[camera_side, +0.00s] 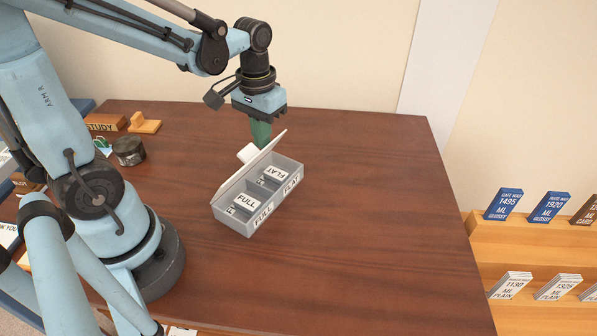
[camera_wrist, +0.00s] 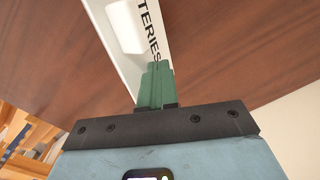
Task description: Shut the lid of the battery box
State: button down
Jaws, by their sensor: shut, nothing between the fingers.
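The battery box (camera_side: 262,219) is a grey tray on the brown table, with compartments labelled FULL and FLAT on its front. Its lid (camera_side: 250,168) stands raised along the back edge, tilted, so the compartments show. A white block (camera_side: 247,153) sticks out from the lid's outer face. My gripper (camera_side: 261,134) has green fingers, shut and empty, pointing down behind the lid near its far end. In the wrist view the fingers (camera_wrist: 155,85) overlap the lid (camera_wrist: 151,45), which bears the letters TERIES, with the white block (camera_wrist: 125,27) beside them. I cannot tell whether they touch the lid.
A dark round jar (camera_side: 129,151) and a wooden block marked STUDY (camera_side: 106,122) stand at the table's left. The table (camera_side: 380,220) is clear right of the box. A wooden rack (camera_side: 540,250) with small labelled cards stands beyond the right edge.

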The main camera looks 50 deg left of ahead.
jog(key=shift+w+d, duration=0.25)
jog(key=shift+d, duration=0.5)
jog(key=shift+w+d, duration=0.3)
jog(key=shift+d, duration=0.45)
jog(key=shift+w+d, duration=0.25)
jog(key=shift+d, duration=0.5)
jog(key=shift+f, duration=1.85)
notch_tip(320, 180, up, 7)
dwell(0.7)
jog(key=s+m+t, duration=0.1)
jog(key=t, duration=0.1)
jog(key=r+m+t, duration=0.1)
jog(key=t, duration=0.1)
jog(key=s+r+m+t, duration=0.1)
jog(key=t, duration=0.2)
jog(key=shift+s+d+r, duration=0.15)
jog(key=shift+s+r, duration=0.05)
jog(key=shift+s, duration=0.1)
dwell(1.6)
